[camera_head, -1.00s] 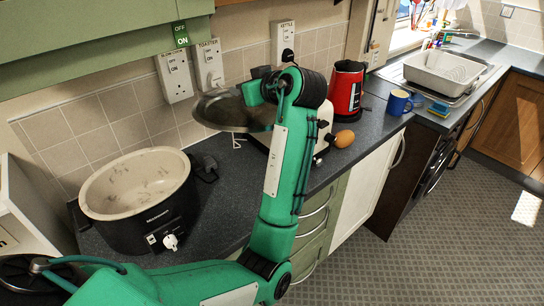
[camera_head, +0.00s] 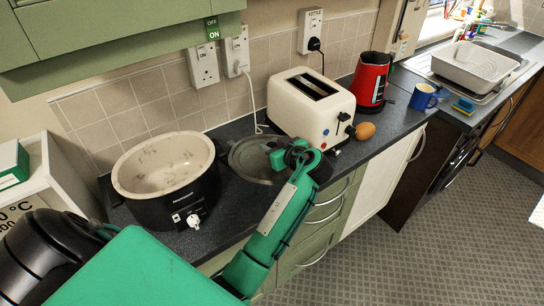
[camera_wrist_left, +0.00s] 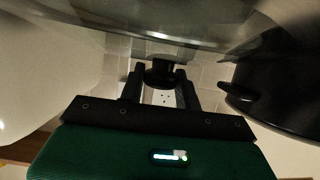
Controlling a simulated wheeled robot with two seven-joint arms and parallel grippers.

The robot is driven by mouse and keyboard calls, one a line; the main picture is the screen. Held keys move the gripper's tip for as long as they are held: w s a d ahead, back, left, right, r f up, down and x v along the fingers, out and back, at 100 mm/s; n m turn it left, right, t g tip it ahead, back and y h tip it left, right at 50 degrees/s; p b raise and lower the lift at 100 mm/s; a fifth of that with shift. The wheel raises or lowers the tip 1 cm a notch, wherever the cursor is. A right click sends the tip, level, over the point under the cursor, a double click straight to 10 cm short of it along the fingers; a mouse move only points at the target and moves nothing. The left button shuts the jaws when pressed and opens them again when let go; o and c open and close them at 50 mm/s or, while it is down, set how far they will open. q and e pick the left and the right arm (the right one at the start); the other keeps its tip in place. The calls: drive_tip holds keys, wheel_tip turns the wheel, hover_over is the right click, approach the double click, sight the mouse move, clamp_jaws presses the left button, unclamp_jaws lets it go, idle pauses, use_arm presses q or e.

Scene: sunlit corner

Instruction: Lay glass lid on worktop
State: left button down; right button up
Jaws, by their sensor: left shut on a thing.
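The glass lid (camera_head: 252,156), with a dark rim, is low over the worktop (camera_head: 240,128) between the slow cooker (camera_head: 190,206) and the toaster. I cannot tell whether it touches the worktop. In the left wrist view the lid (camera_wrist_left: 150,30) spans the top, and its black knob (camera_wrist_left: 160,76) is between the fingers of my left gripper (camera_wrist_left: 160,84). The gripper is shut on the knob. In the head view my wrist hides the jaws and part of the lid. My right gripper is not in view.
The slow cooker stands open and empty at the left. A white toaster (camera_head: 309,108) stands close behind and right of the lid. A brown egg-shaped item (camera_head: 365,131), red kettle (camera_head: 373,82) and blue mug (camera_head: 423,97) are farther right. The worktop's front edge runs close to my wrist.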

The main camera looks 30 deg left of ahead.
use_arm(q)
drive_tip(key=shift+f, duration=0.85)
wheel_tip(320, 180, down, 4)
drive_tip(key=shift+f+p, duration=0.1)
drive_tip(key=shift+p, duration=0.55)
drive_tip(key=shift+f, duration=0.1)
drive_tip(key=shift+f, duration=0.2)
drive_tip(key=c, duration=1)
unclamp_jaws()
drive_tip(key=shift+r, duration=0.1)
